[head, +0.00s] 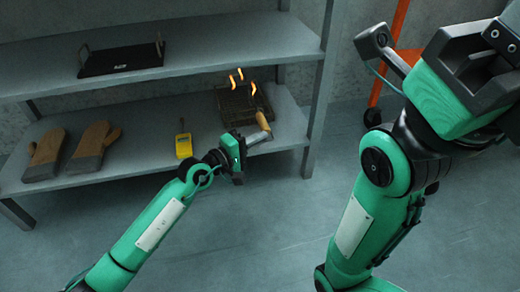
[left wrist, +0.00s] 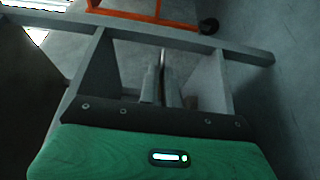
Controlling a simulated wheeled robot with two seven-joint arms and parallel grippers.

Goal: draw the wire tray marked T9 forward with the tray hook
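A dark wire tray (head: 234,104) sits on the lower shelf near its right end. Several orange pieces stand out above it. I cannot read a T9 mark. A tan wooden handle (head: 263,121), probably the tray hook's, stands at the tray's front right; its metal part is unclear. My left gripper (head: 257,139) is at the lower shelf's front edge, just below the handle.
The lower shelf (head: 140,160) also holds two brown mitts (head: 93,146) and a yellow device (head: 184,144). A black tray (head: 120,60) is on the upper shelf (head: 215,50). An orange frame (head: 388,62) stands behind, right of the shelf post. The floor in front is clear.

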